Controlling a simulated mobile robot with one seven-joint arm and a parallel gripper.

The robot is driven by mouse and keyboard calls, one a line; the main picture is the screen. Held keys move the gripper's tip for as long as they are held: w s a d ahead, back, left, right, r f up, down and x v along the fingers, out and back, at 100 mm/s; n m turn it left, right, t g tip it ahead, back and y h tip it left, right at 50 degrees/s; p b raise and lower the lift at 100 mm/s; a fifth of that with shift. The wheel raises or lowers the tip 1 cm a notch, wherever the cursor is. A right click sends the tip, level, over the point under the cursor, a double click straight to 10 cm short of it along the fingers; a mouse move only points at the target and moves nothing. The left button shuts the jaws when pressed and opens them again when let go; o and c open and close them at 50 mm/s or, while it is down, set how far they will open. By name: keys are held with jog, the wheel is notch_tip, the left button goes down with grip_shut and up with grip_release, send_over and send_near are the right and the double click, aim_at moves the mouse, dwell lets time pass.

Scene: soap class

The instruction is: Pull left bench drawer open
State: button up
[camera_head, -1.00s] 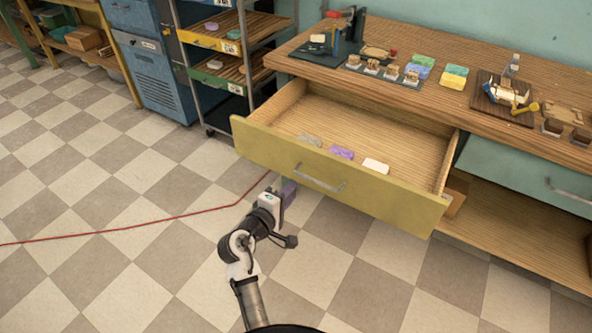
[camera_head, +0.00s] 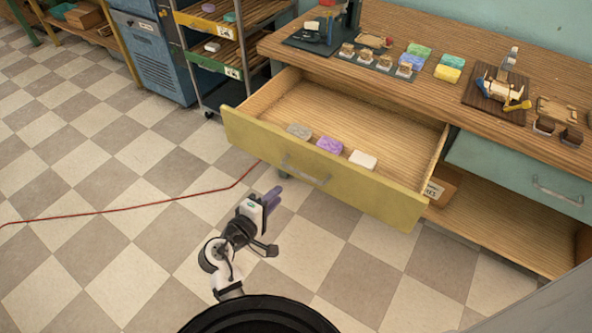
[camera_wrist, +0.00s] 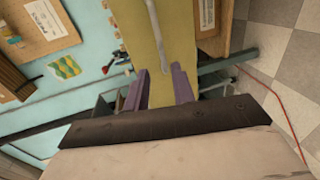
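The left bench drawer (camera_head: 330,184) has a yellow front with a grey bar handle (camera_head: 306,170) and stands pulled well out from the bench. Inside it lie a grey soap (camera_head: 299,131), a purple soap (camera_head: 330,145) and a white soap (camera_head: 363,160). My gripper (camera_head: 273,196) is in front of the drawer, below and left of the handle, and apart from it. In the wrist view its two purple fingers (camera_wrist: 159,88) are spread with nothing between them, and the handle (camera_wrist: 157,35) shows beyond the fingertips.
The wooden bench top (camera_head: 440,105) holds soaps, small stands and tools. A teal right drawer (camera_head: 520,176) is shut. A wheeled shelf rack (camera_head: 215,62) stands left of the bench. A red cable (camera_head: 130,210) crosses the open checkered floor.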

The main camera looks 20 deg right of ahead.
aim_at(300, 173)
jog(key=p+x, duration=0.2)
jog(key=x, duration=1)
jog(key=shift+w+d, duration=0.25)
jog(key=shift+d, duration=0.1)
jog(key=shift+c, duration=0.2)
grip_shut()
